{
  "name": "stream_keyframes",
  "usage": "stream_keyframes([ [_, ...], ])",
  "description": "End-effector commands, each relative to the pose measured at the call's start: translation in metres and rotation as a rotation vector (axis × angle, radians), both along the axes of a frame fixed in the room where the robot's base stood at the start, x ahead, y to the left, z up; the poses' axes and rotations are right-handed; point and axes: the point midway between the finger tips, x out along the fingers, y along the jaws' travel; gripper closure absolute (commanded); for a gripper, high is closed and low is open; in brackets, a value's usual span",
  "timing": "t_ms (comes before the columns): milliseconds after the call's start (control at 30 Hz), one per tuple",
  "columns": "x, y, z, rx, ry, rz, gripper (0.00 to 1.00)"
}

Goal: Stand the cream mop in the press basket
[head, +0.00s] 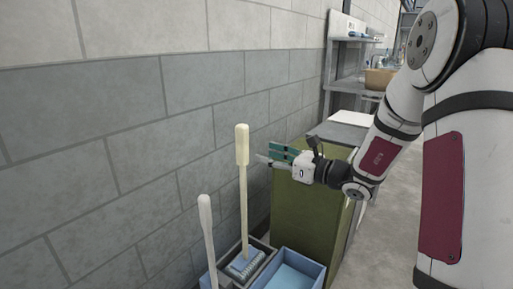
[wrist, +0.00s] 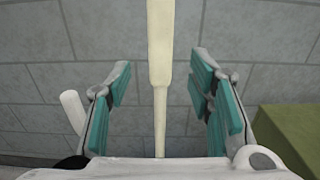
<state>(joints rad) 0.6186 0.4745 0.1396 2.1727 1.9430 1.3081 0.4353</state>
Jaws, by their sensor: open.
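The cream mop (head: 242,190) stands upright in the head view, its blue-and-white head down in a grey basket (head: 262,246) beside the wall. I cannot tell for sure that this grey basket is the press basket. My gripper (head: 268,158) is just right of the mop's thick upper grip. In the wrist view the mop's handle (wrist: 160,45) runs vertically between the two teal-padded fingers of my gripper (wrist: 162,105). The fingers are open, with a gap on each side of the handle. The mop's lower end is hidden in the wrist view.
A second, paler handle (head: 206,225) stands left of the mop; a white handle also shows at the wrist view's left (wrist: 72,110). A blue bin (head: 290,272) is right of the basket. A green cabinet (head: 305,215) stands behind, and the block wall (head: 140,120) is close.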

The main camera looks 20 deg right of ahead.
Motion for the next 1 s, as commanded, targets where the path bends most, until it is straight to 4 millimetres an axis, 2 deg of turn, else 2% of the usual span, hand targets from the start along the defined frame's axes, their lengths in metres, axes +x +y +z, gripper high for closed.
stream_keyframes([
  [133,-0.012,-0.009,0.000,0.000,0.000,-0.001,0.52],
  [367,-0.016,-0.010,0.001,-0.003,-0.001,0.003,0.52],
  [467,-0.023,0.005,0.008,-0.039,-0.015,0.049,0.52],
  [567,-0.045,0.043,0.023,-0.139,-0.051,0.174,0.52],
  [667,-0.087,0.094,0.039,-0.297,-0.108,0.365,0.52],
  [700,-0.107,0.113,0.044,-0.369,-0.135,0.448,0.52],
  [800,-0.163,0.152,0.048,-0.550,-0.204,0.654,0.52],
  [900,-0.220,0.174,0.045,-0.730,-0.274,0.850,0.52],
  [1000,-0.275,0.183,0.038,-0.914,-0.347,1.040,0.52],
])
